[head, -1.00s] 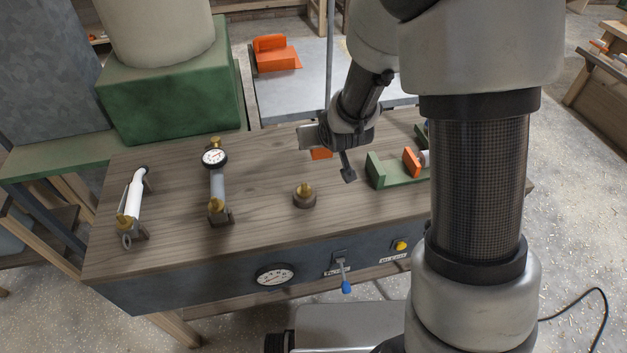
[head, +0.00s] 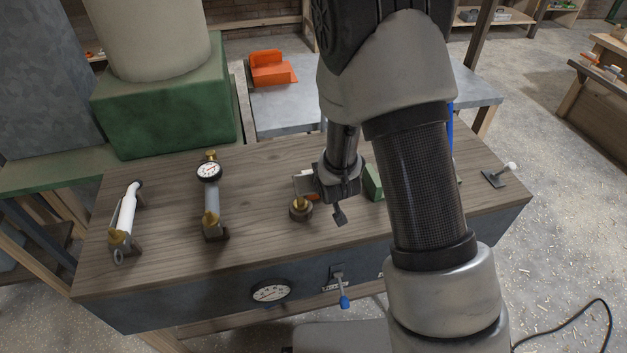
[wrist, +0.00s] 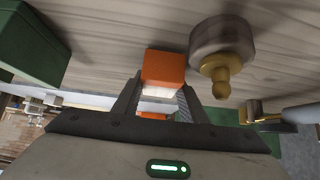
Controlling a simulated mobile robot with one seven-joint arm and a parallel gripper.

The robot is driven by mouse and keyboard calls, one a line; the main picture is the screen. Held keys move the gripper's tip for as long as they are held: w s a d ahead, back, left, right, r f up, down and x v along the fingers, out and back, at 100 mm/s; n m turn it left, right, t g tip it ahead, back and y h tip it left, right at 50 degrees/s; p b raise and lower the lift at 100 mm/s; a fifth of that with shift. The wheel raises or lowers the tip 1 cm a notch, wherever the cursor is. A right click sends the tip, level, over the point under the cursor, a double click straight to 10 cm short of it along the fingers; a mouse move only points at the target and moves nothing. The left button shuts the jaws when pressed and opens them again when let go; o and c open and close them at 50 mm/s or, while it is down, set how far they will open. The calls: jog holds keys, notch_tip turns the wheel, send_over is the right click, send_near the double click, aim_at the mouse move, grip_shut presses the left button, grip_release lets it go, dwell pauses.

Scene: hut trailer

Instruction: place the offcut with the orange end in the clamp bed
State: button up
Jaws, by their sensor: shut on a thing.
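My gripper (head: 318,195) is shut on the offcut with the orange end, close to the bench top. In the wrist view the offcut (wrist: 158,92) sits between the fingers, with a pale middle and an orange end sticking out past the fingertips. In the head view only a bit of its orange (head: 313,197) shows. The green clamp bed (head: 373,183) is just right of my gripper in the head view, mostly hidden behind my arm. A green block, likely its side, shows at upper left in the wrist view (wrist: 30,45).
A brass-topped round fitting (head: 300,208) stands right beside the gripper and offcut; it also shows in the wrist view (wrist: 222,55). The bench (head: 255,190) is clear between post and fitting.

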jog(key=shift+f, duration=0.15)
jog(key=o, duration=1.1)
jog(key=shift+c, duration=0.2)
